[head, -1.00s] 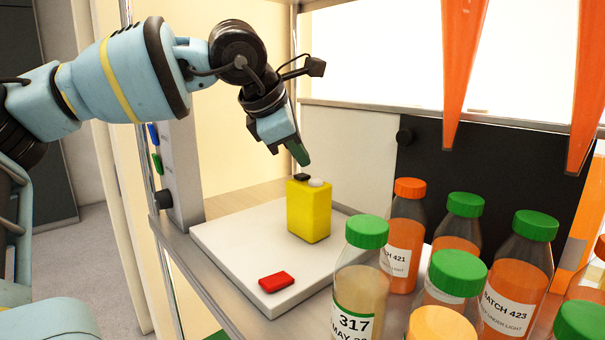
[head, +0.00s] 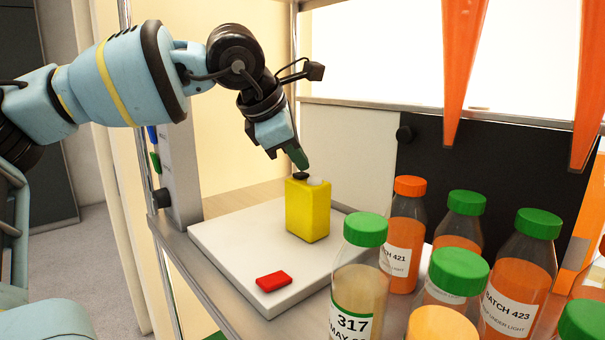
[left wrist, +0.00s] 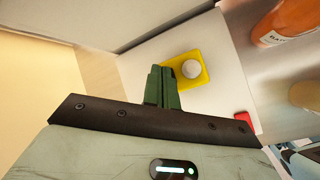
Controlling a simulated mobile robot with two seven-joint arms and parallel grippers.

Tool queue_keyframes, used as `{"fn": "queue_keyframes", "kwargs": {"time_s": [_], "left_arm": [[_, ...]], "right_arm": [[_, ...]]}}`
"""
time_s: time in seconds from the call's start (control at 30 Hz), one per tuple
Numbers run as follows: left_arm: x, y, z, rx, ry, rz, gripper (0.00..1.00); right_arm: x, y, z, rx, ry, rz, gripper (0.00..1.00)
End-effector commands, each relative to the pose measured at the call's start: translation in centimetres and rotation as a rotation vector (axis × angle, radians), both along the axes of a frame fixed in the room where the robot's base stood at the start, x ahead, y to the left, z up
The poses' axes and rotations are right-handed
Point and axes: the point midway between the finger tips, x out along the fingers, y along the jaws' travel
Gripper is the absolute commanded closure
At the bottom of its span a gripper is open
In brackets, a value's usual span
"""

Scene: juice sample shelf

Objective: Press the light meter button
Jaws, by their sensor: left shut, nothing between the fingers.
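The yellow light meter (head: 307,212) stands upright on a white board, with a black button (head: 298,176) and a white dome (head: 316,181) on its top. The meter also shows in the left wrist view (left wrist: 204,80), where the fingers cover its left part and hide the black button. My left gripper (head: 303,166) is shut and empty, pointing down at the meter. Its green fingertips are right at the black button; I cannot tell whether they touch it. They also show in the left wrist view (left wrist: 162,70). My right gripper is not in view.
The white board (head: 225,240) has a red block (head: 273,281) near its front. Several capped bottles, among them an orange-capped one (head: 407,222), crowd the shelf to the right. Orange tapered shapes (head: 461,70) hang above. A grey panel (head: 176,175) stands at the left.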

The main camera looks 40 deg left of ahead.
Motion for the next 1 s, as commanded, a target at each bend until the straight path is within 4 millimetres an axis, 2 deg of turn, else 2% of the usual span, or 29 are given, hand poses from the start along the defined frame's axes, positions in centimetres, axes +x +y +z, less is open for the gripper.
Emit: {"fn": "queue_keyframes", "kwargs": {"time_s": [1.0], "left_arm": [[-0.02,0.00,-0.47,0.000,-0.001,0.000,1.00]], "right_arm": [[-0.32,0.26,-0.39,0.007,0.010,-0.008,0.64]]}}
